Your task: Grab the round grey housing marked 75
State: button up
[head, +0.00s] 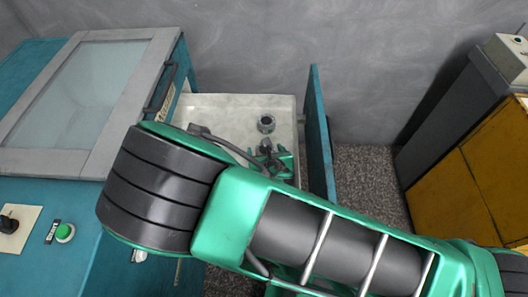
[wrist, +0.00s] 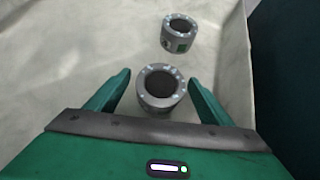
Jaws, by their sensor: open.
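Two round grey housings with open dark bores stand in a pale tray. The nearer housing (wrist: 160,101) lies between the fingers of my gripper (wrist: 157,77) in the wrist view, with a gap visible on each side. In the head view this nearer housing (head: 266,145) is partly hidden by my green gripper (head: 270,157). The farther housing (wrist: 179,43) stands beyond the fingertips and carries a green mark; it also shows in the head view (head: 266,125). I cannot read a 75 on either one. My gripper is open and empty.
The pale tray (head: 222,108) sits between a teal cabinet with a glazed lid (head: 85,95) and an upright teal panel (head: 318,130). A yellow and grey cabinet (head: 475,170) stands at the right. The tray floor left of the housings is clear.

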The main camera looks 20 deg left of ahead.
jog(key=c, duration=1.4)
jog(key=shift+r, duration=0.15)
